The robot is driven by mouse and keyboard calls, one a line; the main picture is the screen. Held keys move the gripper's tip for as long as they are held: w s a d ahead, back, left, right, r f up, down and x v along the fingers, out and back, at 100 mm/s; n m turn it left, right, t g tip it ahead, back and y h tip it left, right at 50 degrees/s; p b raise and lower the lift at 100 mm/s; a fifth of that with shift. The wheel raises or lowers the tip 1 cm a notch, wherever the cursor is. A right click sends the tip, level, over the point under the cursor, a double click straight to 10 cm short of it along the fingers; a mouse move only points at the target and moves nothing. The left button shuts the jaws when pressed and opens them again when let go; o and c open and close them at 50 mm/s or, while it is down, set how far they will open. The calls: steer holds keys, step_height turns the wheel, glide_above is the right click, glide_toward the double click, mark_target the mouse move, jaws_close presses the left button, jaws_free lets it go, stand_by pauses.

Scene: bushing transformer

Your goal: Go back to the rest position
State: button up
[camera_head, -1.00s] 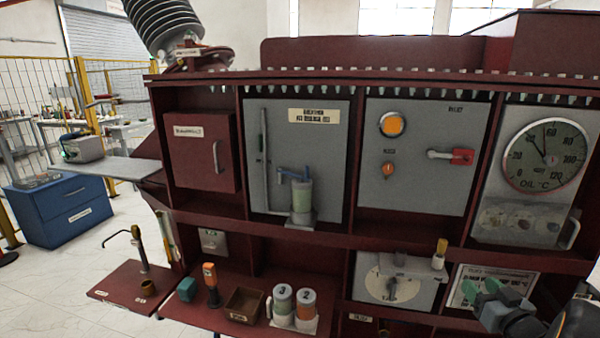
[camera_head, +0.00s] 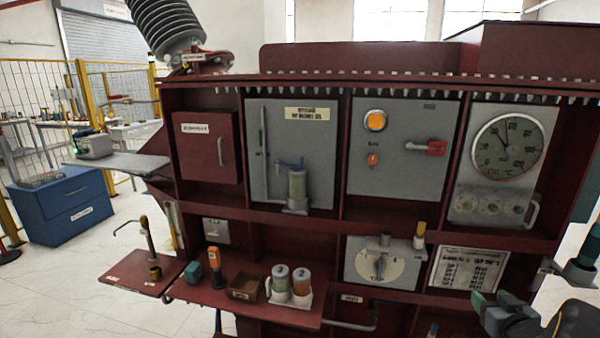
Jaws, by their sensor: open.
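My gripper (camera_head: 492,302) is in the lower right corner of the head view, with teal fingertips on a dark grey body. It is open and nothing shows between its fingers. It is in front of the lower right part of the dark red transformer cabinet (camera_head: 390,232), below the printed data sheet (camera_head: 470,270). I cannot tell the exact gap to the cabinet. More of my arm runs off the right edge.
A blue drawer unit (camera_head: 62,205) stands left. The pale floor (camera_head: 70,285) at left is clear.

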steer(key=s+d+f+m+g+h, duration=0.3)
steer(key=s+f+g+h, duration=0.1)
steer(key=g, duration=0.1)
steer(key=s+a+m+g+y, duration=0.1)
steer(key=s+a+g, duration=0.3)
steer(key=a+g, duration=0.25)
steer(key=s+a+r+n+y, duration=0.2)
steer(key=a+y, duration=0.1)
steer(key=a, duration=1)
steer(key=s+a+r+n+y, duration=0.1)
steer(key=a+r+n+y, duration=0.1)
steer(key=a, duration=1.2)
steer(key=shift+s+r+n+y+p, duration=0.4)
steer(key=shift+r+n+p, duration=0.1)
steer(key=shift+r, duration=0.1)
